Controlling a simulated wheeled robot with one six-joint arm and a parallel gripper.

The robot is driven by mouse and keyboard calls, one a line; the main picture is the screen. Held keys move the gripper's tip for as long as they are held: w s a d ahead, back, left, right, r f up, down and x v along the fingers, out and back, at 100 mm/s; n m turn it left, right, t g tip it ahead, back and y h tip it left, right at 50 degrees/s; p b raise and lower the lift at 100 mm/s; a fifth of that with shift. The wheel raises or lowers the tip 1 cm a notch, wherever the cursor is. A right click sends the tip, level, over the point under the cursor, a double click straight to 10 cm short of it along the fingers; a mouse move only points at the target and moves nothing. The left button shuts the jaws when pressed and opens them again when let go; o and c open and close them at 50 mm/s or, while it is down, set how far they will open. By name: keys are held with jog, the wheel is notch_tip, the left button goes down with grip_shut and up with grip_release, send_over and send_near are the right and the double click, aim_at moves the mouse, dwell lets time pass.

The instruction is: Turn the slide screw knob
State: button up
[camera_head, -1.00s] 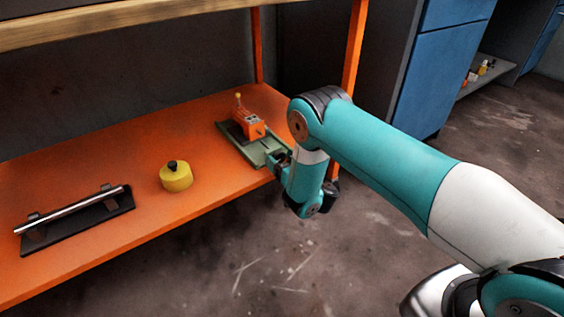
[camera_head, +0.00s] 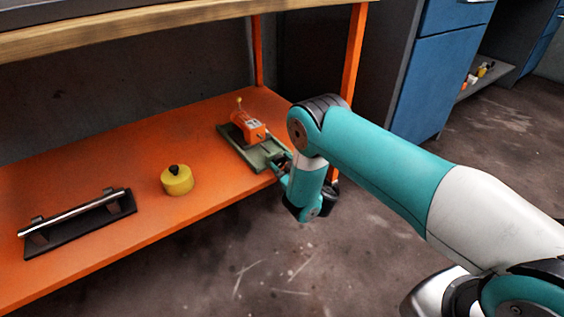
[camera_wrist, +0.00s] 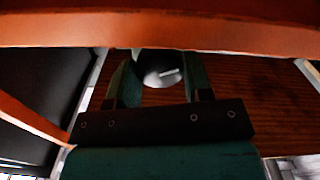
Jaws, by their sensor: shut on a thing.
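The slide device stands at the right end of the orange shelf. It has a green base (camera_head: 264,155) and an orange block (camera_head: 248,126) with a small yellow-tipped pin. My gripper (camera_head: 281,165) is at the front right end of the base, partly hidden by my arm. In the wrist view, my gripper's two teal fingers (camera_wrist: 160,60) are on either side of a round dark and silvery knob (camera_wrist: 160,77) with a pale bar across it. The fingers are shut on it. The rest of the screw is hidden.
A yellow round weight (camera_head: 177,181) with a black knob and a black plate with a metal bar handle (camera_head: 75,212) stand on the orange shelf (camera_head: 120,160) to the left. An orange post (camera_head: 354,60) rises behind my arm. Shelf space beside the weight is clear.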

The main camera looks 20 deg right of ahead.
jog(key=o, duration=0.9)
jog(key=p, duration=0.1)
jog(key=s+p, duration=0.1)
jog(key=shift+s+d+r+p, duration=0.2)
jog(key=shift+d+p, duration=0.1)
jog(key=shift+p, duration=0.1)
jog(key=p+v, duration=1.6)
jog(key=p, duration=0.1)
jog(key=shift+a+f, duration=0.1)
jog(key=shift+f, duration=0.05)
